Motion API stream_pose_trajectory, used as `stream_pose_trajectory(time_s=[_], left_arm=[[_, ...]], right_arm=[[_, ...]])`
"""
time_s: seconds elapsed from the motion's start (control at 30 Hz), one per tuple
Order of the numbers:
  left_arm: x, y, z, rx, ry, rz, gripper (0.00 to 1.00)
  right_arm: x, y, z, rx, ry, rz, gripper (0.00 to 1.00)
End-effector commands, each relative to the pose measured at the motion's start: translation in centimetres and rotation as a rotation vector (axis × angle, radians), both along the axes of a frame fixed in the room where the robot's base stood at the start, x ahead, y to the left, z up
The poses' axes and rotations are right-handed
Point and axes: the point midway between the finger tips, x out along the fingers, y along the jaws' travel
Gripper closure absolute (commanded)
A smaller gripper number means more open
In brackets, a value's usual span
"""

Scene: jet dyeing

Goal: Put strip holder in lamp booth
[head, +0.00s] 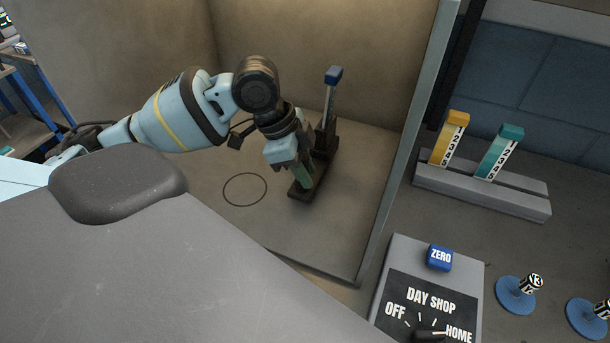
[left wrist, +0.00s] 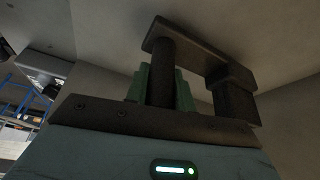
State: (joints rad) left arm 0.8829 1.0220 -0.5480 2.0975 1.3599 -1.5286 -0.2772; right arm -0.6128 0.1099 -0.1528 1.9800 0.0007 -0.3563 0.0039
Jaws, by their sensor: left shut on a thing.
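The lamp booth (head: 365,235) is a beige-walled box with a grey floor, open towards me. The strip holder (head: 318,188) is a dark stand with a long base and a dark upright; a blue-topped strip (head: 333,77) rises from its far end. It stands inside the booth, right of a thin black ring on the floor. My left gripper (head: 303,173) reaches in from the left, pointing down, and is shut on the strip holder. In the left wrist view the holder's dark frame (left wrist: 205,60) shows beyond the green fingers. I cannot tell whether the base touches the floor. My right gripper is out of view.
Right of the booth's side wall, a grey rack (head: 485,195) holds a yellow-topped strip (head: 450,138) and a teal-topped strip (head: 498,153). A control panel (head: 425,285) with a blue ZERO button and a dial stands in front, near blue round bases (head: 517,293).

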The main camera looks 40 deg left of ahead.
Motion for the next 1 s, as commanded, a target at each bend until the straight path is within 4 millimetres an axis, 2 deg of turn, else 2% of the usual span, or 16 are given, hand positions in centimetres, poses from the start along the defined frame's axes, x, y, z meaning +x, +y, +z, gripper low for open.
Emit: stream_pose_trajectory(time_s=[0.03,0.17,0.57,0.6,0.7,0.73,1.0], left_arm=[[-0.1,0.0,-0.9,0.001,0.003,0.0,1.0],[0.0,0.0,-2.2,0.0,-0.001,0.0,1.0],[0.0,0.0,-2.5,0.001,-0.002,0.001,1.0],[0.0,0.0,-2.5,0.0,0.0,0.001,0.7],[0.0,0.0,-2.5,0.0,-0.001,0.0,0.57],[0.0,0.0,-2.5,0.0,-0.001,0.0,0.54],[0.0,0.0,-2.5,0.0,-0.001,0.0,0.54]], right_arm=[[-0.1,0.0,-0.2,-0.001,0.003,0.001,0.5],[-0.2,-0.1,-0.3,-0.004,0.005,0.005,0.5],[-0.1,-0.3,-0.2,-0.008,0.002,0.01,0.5],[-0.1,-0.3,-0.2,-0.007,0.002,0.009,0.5],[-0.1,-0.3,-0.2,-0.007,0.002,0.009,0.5],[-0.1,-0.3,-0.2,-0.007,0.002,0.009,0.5],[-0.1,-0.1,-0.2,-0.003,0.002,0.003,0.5]])
